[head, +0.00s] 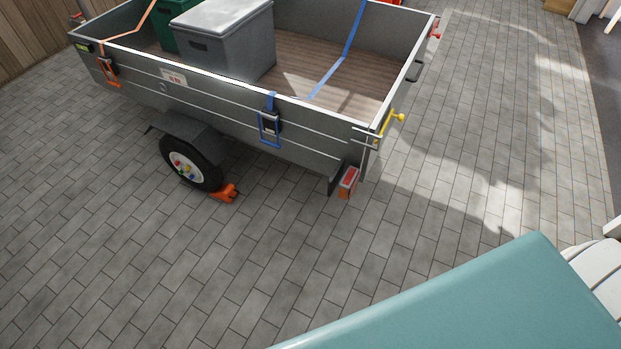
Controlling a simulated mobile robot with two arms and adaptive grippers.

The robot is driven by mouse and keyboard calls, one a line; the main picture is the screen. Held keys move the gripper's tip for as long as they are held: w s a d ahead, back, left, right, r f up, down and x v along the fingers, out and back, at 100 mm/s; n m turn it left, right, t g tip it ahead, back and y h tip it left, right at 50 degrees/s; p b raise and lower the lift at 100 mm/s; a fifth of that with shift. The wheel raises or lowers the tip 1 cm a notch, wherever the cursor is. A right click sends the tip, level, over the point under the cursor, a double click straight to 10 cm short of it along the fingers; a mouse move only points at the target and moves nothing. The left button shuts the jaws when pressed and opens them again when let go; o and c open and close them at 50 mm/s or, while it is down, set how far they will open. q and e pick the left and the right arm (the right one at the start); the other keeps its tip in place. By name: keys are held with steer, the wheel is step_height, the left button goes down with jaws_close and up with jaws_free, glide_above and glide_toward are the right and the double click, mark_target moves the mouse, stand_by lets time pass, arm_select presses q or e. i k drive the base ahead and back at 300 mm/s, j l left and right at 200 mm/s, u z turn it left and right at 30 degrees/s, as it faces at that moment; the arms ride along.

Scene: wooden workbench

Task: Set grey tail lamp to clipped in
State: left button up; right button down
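A tail lamp (348,182) with red and orange lenses and a pale grey edge sits low at the near rear corner of the grey trailer (225,104). It looks slightly tilted beside a dark bracket (334,180). I cannot tell from here whether it is clipped in or hanging loose. Neither of my grippers shows in the head view.
A yellow-handled latch (394,118) juts from the trailer's rear corner above the lamp. A blue strap buckle (269,128) hangs on the side. An orange wheel chock (224,194) touches the wheel (189,163). The paving (440,190) behind the trailer is clear.

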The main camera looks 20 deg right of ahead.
mark_target(348, 184)
steer(key=l+u, duration=0.35)
steer(key=l, duration=0.25)
steer(key=l+u, duration=0.3)
steer(key=l, duration=0.3)
steer(key=l+u, duration=0.35)
steer(key=l, duration=0.2)
steer(key=k+l+u, duration=0.15)
steer(key=l+u, duration=0.15)
steer(key=l, duration=0.25)
